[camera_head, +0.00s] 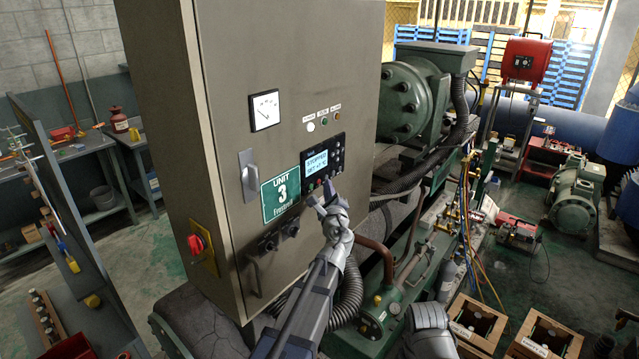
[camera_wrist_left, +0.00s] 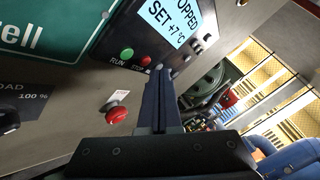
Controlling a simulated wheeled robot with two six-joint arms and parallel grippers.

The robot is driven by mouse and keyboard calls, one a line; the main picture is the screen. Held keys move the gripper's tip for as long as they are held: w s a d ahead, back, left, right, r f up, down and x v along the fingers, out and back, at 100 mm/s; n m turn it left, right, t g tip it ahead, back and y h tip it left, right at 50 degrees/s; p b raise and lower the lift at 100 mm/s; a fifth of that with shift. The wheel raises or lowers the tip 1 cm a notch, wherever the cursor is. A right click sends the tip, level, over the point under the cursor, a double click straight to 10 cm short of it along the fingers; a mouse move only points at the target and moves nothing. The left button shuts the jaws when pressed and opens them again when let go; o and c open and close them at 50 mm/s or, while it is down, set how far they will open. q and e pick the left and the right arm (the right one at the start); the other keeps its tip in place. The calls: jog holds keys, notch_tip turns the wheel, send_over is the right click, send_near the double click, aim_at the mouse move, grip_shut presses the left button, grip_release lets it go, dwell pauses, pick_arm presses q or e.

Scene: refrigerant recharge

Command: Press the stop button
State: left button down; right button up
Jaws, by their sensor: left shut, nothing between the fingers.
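The control panel (camera_head: 323,164) on the grey cabinet has a lit display (camera_head: 316,163) reading STOPPED and SET +7°C. In the left wrist view, the green run button (camera_wrist_left: 127,53) and the small red stop button (camera_wrist_left: 145,61) sit below that display. My left gripper (camera_head: 321,197) is shut and empty, just in front of the panel's lower edge. In the left wrist view its fingertips (camera_wrist_left: 159,71) are right beside the stop button and cover part of its surroundings. I cannot tell whether they touch it.
A larger red mushroom button (camera_wrist_left: 117,114) sits below the panel, left of my fingers. The cabinet (camera_head: 200,150) also carries a red rotary switch (camera_head: 196,244) and a grey handle (camera_head: 249,182). Green machinery (camera_head: 410,95) and hoses stand close on the right.

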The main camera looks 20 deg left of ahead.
pick_arm(q)
jog(key=d, duration=0.1)
jog(key=s+d, duration=0.1)
jog(key=d, duration=0.2)
jog(key=shift+s+d, duration=0.35)
jog(key=shift+s, duration=0.05)
dwell(0.6)
jog(key=s+d+f+n+g+b, duration=0.1)
jog(key=s+f+n+g+b, duration=0.3)
jog(key=s+f+n, duration=0.55)
jog(key=s+d+f+n+g+b, duration=0.2)
jog(key=s+f+n+g+b, duration=0.3)
jog(key=f, duration=0.7)
jog(key=s+d+f+n+g+h, duration=0.1)
jog(key=s+d+f+g+h, duration=0.2)
jog(key=s+d+f, duration=0.3)
jog(key=s+d+f+n+g+h+b, duration=0.1)
jog(key=s+d+f+g, duration=0.4)
jog(key=s, duration=0.9)
jog(key=shift+d+f+n+h, duration=0.55)
jog(key=shift+d+f+h, duration=0.1)
jog(key=shift+h, duration=0.55)
